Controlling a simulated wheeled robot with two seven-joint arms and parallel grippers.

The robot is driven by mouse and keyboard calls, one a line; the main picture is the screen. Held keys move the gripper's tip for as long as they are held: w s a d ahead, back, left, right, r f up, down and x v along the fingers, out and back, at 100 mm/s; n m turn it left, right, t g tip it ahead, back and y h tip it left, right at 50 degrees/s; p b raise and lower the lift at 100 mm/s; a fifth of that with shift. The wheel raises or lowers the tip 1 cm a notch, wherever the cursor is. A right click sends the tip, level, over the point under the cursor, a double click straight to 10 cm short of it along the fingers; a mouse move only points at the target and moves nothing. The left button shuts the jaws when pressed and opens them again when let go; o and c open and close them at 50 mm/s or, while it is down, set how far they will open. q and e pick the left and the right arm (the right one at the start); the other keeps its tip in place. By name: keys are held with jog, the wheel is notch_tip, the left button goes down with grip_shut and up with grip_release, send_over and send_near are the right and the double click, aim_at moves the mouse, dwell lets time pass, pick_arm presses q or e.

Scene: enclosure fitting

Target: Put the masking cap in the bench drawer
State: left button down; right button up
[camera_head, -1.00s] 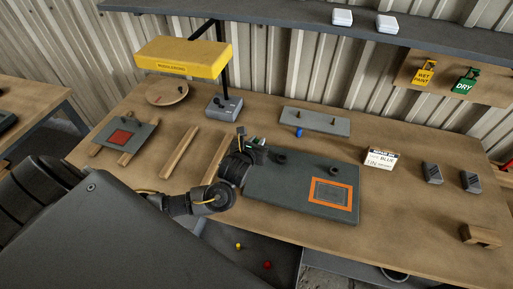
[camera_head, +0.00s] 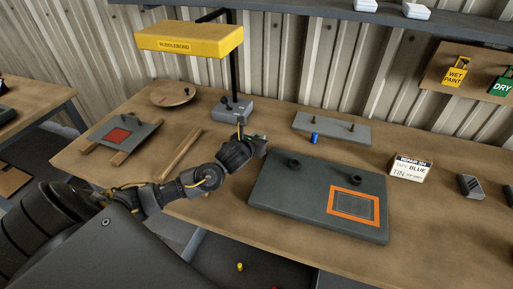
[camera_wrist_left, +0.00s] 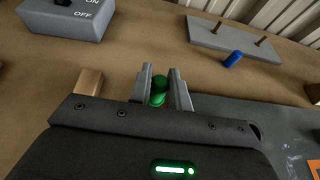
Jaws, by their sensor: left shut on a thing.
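My left gripper (camera_head: 262,140) is shut on a small green cap (camera_wrist_left: 158,92), which stands between its two fingers in the left wrist view. The gripper is above the bench near the far left corner of the grey panel (camera_head: 280,205). A blue cap (camera_head: 315,137) lies on the bench in front of a grey plate with two pegs; it also shows in the left wrist view (camera_wrist_left: 233,59). An open drawer (camera_head: 215,255) shows below the bench's front edge, with a yellow cap (camera_head: 240,266) inside. A red cap in it is barely visible at the bottom edge. My right gripper is not in view.
The pegged plate (camera_head: 345,131), a yellow lamp (camera_head: 190,40) with a switch base, and a labelled tin card (camera_head: 410,168) stand on the bench. The grey panel has two dark knobs and an orange frame. Wooden strips (camera_head: 175,155) lie left of the gripper.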

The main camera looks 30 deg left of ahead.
pick_arm(q)
jog(key=shift+w+a+f, duration=0.15)
jog(key=shift+a+f, duration=0.1)
jog(key=shift+f, duration=0.15)
notch_tip(320, 180, down, 4)
jog(key=b, duration=0.3)
jog(key=shift+w+a+r, duration=0.1)
jog(key=shift+r, duration=0.3)
jog(key=c, duration=1.3)
grip_release()
